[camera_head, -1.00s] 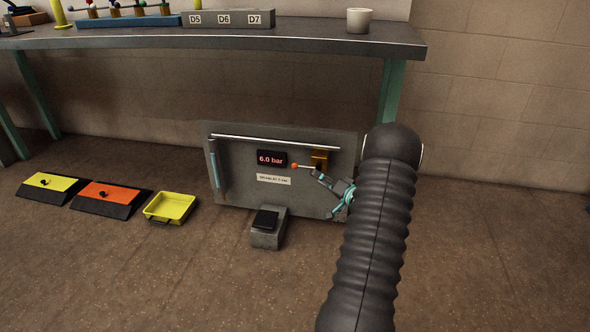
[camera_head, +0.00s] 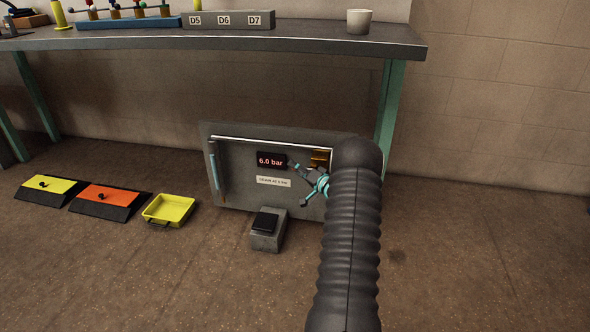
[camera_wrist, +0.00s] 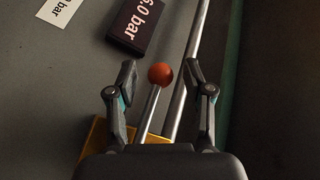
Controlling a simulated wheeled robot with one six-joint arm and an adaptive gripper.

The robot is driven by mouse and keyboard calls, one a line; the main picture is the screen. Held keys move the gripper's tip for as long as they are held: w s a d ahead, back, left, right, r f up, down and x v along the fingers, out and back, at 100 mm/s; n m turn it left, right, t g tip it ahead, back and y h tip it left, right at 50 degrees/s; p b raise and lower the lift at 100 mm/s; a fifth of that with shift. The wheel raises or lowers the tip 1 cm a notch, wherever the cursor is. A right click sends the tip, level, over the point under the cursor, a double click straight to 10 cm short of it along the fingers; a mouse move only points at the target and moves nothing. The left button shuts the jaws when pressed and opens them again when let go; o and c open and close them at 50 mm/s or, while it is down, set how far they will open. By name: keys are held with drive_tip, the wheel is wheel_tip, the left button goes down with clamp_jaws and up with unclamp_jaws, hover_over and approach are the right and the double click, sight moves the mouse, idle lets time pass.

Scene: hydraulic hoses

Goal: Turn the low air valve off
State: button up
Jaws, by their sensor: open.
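The low air valve is a brass block (camera_head: 320,157) on a grey panel (camera_head: 237,185) under the bench. Its lever (camera_wrist: 150,103) ends in an orange-red ball knob (camera_wrist: 161,75). My gripper (camera_head: 299,182) is at the panel, in front of the valve, and hides the lever and knob in the head view. In the wrist view its open fingers stand on either side of the knob and lever, with gaps on both sides. The display (camera_head: 271,161) above the label reads 6.0 bar.
A horizontal metal rail (camera_head: 260,143) crosses the panel above the valve. A grey block with a black top (camera_head: 265,224) stands on the floor before the panel. A yellow tray (camera_head: 168,209) and two sloped boxes lie left. The bench (camera_head: 300,42) overhangs; floor at right is clear.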

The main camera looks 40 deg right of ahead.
drive_tip(key=shift+w, duration=0.55)
clamp_jaws()
